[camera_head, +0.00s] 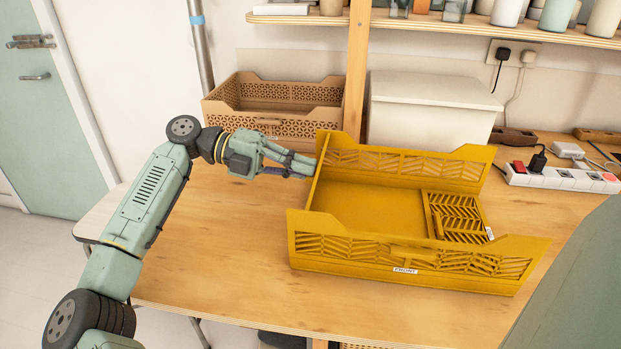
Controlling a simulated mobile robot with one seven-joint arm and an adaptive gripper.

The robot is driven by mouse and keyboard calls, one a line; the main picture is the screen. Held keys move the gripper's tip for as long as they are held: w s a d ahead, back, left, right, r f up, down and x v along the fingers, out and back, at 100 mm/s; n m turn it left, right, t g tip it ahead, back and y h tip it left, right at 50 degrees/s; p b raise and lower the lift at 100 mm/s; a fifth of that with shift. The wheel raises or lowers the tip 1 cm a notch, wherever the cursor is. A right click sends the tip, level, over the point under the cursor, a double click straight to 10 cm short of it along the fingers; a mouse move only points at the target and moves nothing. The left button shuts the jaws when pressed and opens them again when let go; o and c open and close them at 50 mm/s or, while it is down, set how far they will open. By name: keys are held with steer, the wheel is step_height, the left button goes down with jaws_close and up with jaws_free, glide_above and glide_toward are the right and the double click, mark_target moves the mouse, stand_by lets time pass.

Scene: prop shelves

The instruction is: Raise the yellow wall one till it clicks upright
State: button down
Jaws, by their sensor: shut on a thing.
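The yellow folding crate (375,205) stands on the wooden table. Its long front wall (410,257), with a white FRONT label, and its long back wall (410,163) are up. The left end wall (318,172) shows nearly edge-on and looks upright or close to it; I cannot tell if it is latched. The right end panel (458,216) lies folded down inside on the floor. My gripper (303,168) comes from the left and is shut on the left end wall near its upper edge. The fingertips are small and partly merge with the wall.
A tan crate (270,125) and a white box (430,108) stand behind. A wooden post (357,65) rises between them. A power strip (562,178) with plugs lies at the back right. The table is clear left of and in front of the yellow crate.

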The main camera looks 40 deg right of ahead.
steer(key=shift+w+a+f+g+h+b, duration=0.15)
steer(key=shift+w+a+f+g+b, duration=0.05)
steer(key=shift+w+a+b, duration=0.25)
steer(key=shift+w+a+f+g+h+b, duration=0.2)
steer(key=shift+w+a+b, duration=0.1)
steer(key=shift+w, duration=0.25)
steer(key=c, duration=1.7)
jaws_free()
steer(key=shift+r, duration=0.1)
steer(key=v, duration=1.2)
